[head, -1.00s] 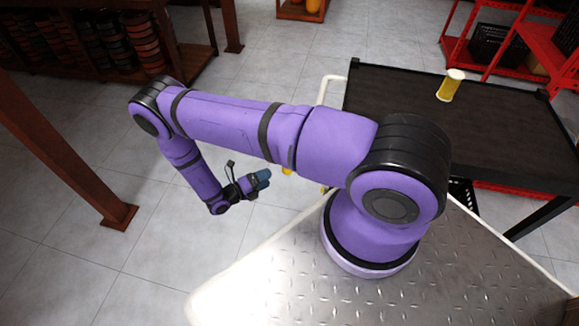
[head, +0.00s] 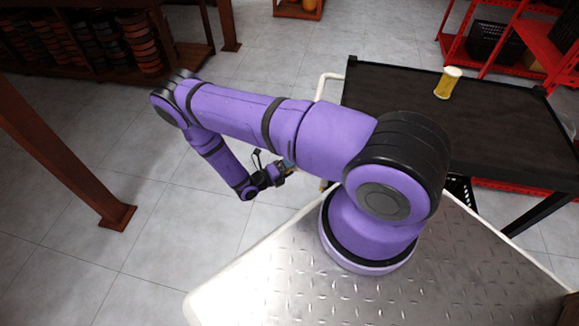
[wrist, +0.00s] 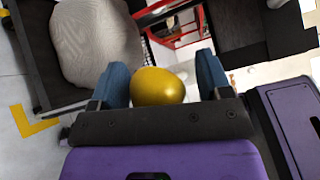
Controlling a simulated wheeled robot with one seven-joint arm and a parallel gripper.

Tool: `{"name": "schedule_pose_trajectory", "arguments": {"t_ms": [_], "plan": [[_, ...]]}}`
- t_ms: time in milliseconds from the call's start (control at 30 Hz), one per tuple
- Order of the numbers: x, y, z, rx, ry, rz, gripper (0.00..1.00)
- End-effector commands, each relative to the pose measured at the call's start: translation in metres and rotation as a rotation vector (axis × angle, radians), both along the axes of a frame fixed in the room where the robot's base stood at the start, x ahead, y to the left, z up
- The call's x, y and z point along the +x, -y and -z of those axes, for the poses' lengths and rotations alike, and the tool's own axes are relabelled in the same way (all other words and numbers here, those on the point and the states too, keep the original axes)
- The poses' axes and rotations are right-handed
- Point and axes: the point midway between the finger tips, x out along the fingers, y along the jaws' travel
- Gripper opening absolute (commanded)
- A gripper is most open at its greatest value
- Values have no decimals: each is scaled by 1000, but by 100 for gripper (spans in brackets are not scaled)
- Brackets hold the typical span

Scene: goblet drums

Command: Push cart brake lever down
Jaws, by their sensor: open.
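The cart (head: 400,95) has a black top and a pale handle (head: 322,88) on its left side. In the wrist view a smooth yellow rounded piece (wrist: 158,87), which looks like the end of the brake lever, shows between the blue fingers of my gripper (wrist: 162,68). The fingers are apart, with a gap on each side of it; I cannot tell whether anything touches it. In the head view my gripper (head: 287,167) is low at the cart's left side, its tips partly hidden by my arm. The lever's shaft is not clear in either view.
A yellow drum-shaped object (head: 447,82) stands on the cart top. A pale grey rounded object (wrist: 95,42) is at upper left in the wrist view. A brown post (head: 70,160) stands at left; red shelving (head: 500,45) is at the back right. The tiled floor at left is open.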

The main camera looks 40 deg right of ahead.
Motion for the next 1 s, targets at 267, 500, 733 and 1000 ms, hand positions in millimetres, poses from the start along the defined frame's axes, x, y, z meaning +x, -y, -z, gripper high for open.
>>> {"name": "schedule_pose_trajectory", "arguments": {"t_ms": [267,500,733,1000], "plan": [[0,1,0,0,0,0,67],[0,1,0,0,0,0,12],[-1,1,11,1,0,0,3],[-10,7,49,3,-1,3,12]]}}
